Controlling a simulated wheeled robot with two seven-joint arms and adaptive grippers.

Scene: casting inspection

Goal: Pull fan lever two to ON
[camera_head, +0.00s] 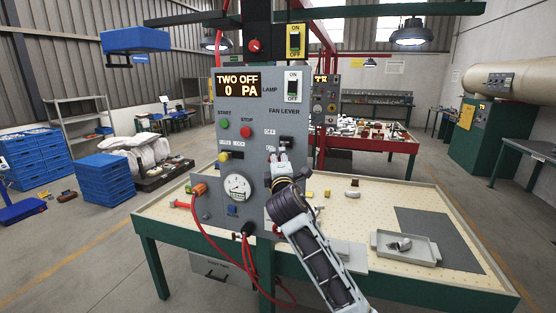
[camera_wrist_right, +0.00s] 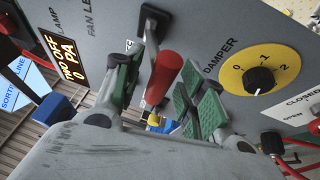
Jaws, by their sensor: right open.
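The grey control panel (camera_head: 213,130) stands upright on the table, and its display (camera_head: 238,86) reads "TWO OFF" and "0 PA". The fan lever sits under the "FAN LEVER" label; its black mount (camera_head: 286,141) shows in the head view. My right gripper (camera_head: 279,166) is at the panel, just below the mount. In the wrist view its open fingers (camera_wrist_right: 160,92) stand on either side of the red handle, with no clear contact. My left gripper is out of view.
A yellow damper dial (camera_wrist_right: 260,81) with a black knob is close beside my right fingers. The lamp switch (camera_head: 292,86) is above the lever. Red hoses (camera_head: 222,250) hang before the panel. A tray (camera_head: 409,250) with a metal part lies on the table (camera_head: 350,205) at right.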

